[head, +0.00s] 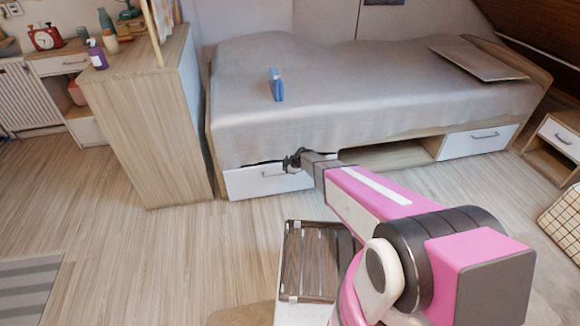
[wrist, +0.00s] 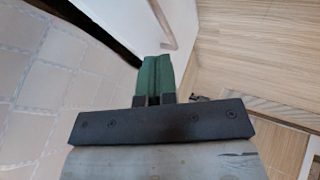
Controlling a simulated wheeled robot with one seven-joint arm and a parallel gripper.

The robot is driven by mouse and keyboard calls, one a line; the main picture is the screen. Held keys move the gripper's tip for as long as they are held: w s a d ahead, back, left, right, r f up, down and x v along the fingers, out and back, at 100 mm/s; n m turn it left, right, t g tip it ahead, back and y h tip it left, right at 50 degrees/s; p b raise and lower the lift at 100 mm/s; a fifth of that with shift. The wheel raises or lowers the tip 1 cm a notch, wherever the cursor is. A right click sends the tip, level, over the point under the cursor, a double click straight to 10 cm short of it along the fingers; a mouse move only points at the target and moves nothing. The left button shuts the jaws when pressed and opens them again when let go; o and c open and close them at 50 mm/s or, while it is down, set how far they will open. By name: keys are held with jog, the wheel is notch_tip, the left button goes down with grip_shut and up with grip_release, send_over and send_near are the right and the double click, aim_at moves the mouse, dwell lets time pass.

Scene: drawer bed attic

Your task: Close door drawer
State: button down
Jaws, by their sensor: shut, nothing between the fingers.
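The bed frame has a white left drawer (head: 250,183) low on its front, with a dark gap along its top edge under the hanging cover. How far it stands out is hard to tell. A white right drawer (head: 480,142) with a grey handle looks about flush. My gripper (head: 293,160) is at the top edge of the left drawer, partly covering its front and handle. In the wrist view my gripper's green fingers (wrist: 155,78) are together and empty, beside a dark gap and a pale panel. Whether they touch the drawer cannot be told.
The bed cover (head: 330,90) hangs over the front, with a blue object (head: 276,85) on top. A wooden cabinet (head: 150,120) stands close on the left. A nightstand (head: 557,140) is at the right. The wooden floor (head: 170,250) is free at the front left.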

aim_at(280, 164)
jog(key=w+a+f, duration=0.1)
jog(key=w, duration=0.1)
jog(key=w+a+f, duration=0.1)
jog(key=w+f, duration=0.1)
jog(key=shift+a+f, duration=0.15)
jog(key=shift+a, duration=0.2)
jog(key=shift+w+a, duration=0.2)
jog(key=shift+w, duration=0.4)
jog(key=shift+w+a, duration=0.2)
jog(key=shift+w, duration=0.5)
jog(key=shift+w+a, duration=0.2)
jog(key=shift+w, duration=0.45)
jog(key=shift+s, duration=0.25)
